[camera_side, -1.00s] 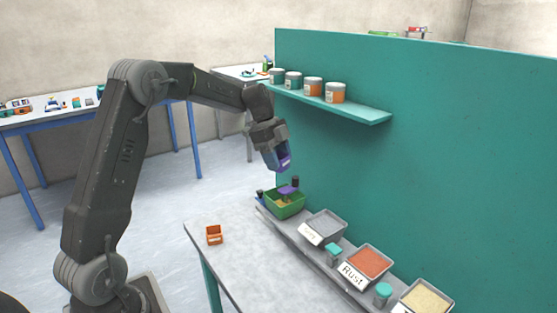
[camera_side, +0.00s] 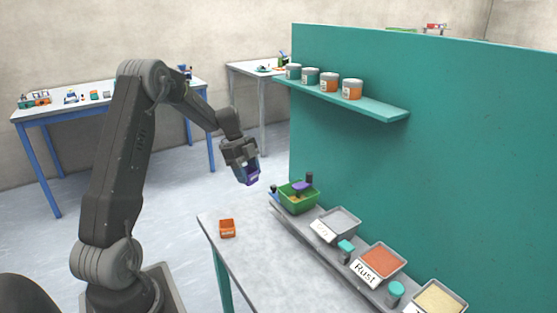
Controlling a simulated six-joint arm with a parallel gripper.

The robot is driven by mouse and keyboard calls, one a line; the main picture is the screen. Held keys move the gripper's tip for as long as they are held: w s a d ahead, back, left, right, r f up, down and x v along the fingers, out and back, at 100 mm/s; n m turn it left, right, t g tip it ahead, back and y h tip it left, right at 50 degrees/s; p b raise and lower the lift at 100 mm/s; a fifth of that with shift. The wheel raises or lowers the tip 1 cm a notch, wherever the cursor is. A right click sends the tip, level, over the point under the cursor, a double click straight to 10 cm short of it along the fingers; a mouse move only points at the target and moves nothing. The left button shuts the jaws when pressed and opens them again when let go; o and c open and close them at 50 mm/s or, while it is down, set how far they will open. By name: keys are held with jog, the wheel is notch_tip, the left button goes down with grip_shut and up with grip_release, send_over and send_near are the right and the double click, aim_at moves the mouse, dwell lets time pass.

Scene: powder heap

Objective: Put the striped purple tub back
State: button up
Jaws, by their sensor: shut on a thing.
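My gripper (camera_side: 246,172) is shut on a purple tub (camera_side: 252,180) with a pale mark on its side. It holds the tub tilted in the air, left of the green tray and above the far left end of the table. The stripes are too small to make out, and the fingers hide part of the tub. The green tray (camera_side: 290,206) stands at the far end of the grey ledge, with tan powder in it and a purple item (camera_side: 303,186) at its top.
A small orange box (camera_side: 227,228) sits on the table (camera_side: 252,262). Grey trays (camera_side: 336,222) and teal-lidded jars (camera_side: 395,291) line the ledge, one tray labelled Rust. A teal wall (camera_side: 430,160) stands behind, with several cans on its shelf (camera_side: 345,104). The table's middle is clear.

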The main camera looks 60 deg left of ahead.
send_over(217, 218)
notch_tip(217, 218, down, 7)
jog(key=shift+f, duration=3.1)
jog(key=shift+f, duration=0.5)
jog(key=o, duration=1.4)
notch_tip(217, 218, up, 7)
jog(key=shift+d, duration=0.1)
